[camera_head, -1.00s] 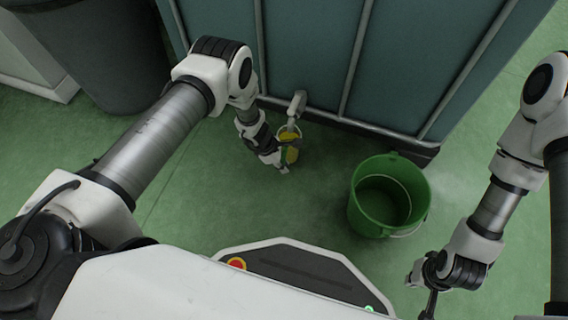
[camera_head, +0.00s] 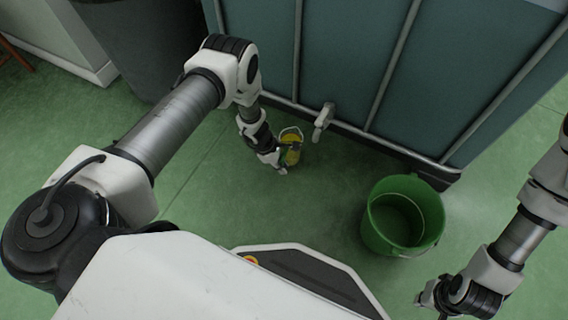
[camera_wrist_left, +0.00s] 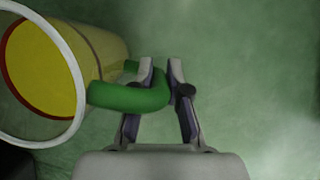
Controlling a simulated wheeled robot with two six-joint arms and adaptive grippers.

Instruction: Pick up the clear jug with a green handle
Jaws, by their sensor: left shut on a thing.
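The clear jug (camera_head: 291,137) with yellow liquid in it shows in the head view beside my left gripper (camera_head: 281,168), below and left of the tank's tap. In the left wrist view the jug (camera_wrist_left: 95,58) is at the left, its round rim facing the camera. Its green handle (camera_wrist_left: 130,97) reaches between the fingertips of my left gripper (camera_wrist_left: 161,75), which is shut on it. I cannot tell whether the jug's base touches the floor. My right gripper (camera_head: 433,297) is at the lower right of the head view, away from the jug; its fingers are too small to read.
A large grey-blue tank (camera_head: 340,60) in a metal frame stands behind, with a tap (camera_head: 323,120) low on its front. A green bucket (camera_head: 402,218) stands on the floor to the right. A dark bin (camera_head: 135,45) is at the back left.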

